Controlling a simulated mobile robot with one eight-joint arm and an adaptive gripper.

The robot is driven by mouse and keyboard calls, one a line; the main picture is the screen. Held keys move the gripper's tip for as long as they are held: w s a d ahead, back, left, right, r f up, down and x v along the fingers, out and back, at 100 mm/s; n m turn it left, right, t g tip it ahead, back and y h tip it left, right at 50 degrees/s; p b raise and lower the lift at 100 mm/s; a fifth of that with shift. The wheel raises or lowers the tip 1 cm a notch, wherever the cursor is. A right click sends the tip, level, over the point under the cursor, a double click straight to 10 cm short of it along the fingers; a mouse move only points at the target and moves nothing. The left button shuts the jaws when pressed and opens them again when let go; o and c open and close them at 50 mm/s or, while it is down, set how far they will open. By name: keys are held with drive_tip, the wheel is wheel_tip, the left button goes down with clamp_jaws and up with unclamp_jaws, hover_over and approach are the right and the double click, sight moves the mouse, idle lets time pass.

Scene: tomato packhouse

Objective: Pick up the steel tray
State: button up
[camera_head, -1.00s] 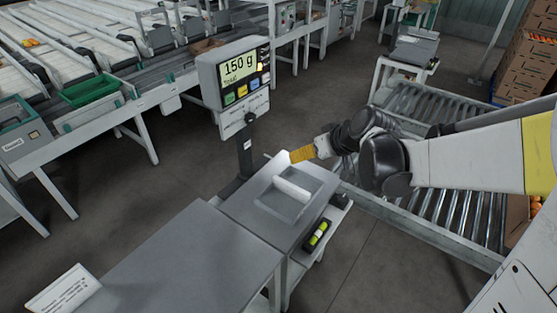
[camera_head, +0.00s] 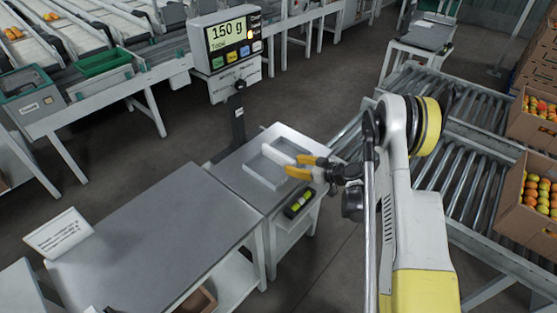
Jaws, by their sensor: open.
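The steel tray (camera_head: 262,171) is a shallow, square grey tray. It lies flat on the weighing scale's platform (camera_head: 232,174), with a bright pale strip along its far inner side. My gripper (camera_head: 294,165) has yellow fingers and reaches in from the right. The fingers are parted, one farther back and one nearer, at the tray's right side. They overlap the right rim in this view; I cannot tell whether they touch it. Nothing shows between them.
The scale display (camera_head: 228,42) reads 150 g and stands on a post behind the platform. A bare steel table (camera_head: 150,255) adjoins in front, with a white sign (camera_head: 60,233) on it. A roller conveyor (camera_head: 460,165) and tomato boxes (camera_head: 527,205) stand right.

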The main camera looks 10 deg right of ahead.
sight(279, 159)
drive_tip(key=x, duration=0.3)
drive_tip(key=shift+w+a+f+b, duration=0.1)
drive_tip(key=shift+w+a+b, duration=0.1)
drive_tip(key=shift+b, duration=0.15)
drive_tip(key=b+x, duration=0.2)
drive_tip(key=x, duration=0.3)
drive_tip(key=shift+w+r+b, duration=0.25)
drive_tip(key=shift+w+b, duration=0.05)
drive_tip(key=shift+b, duration=0.1)
drive_tip(key=shift+d, duration=0.1)
clamp_jaws()
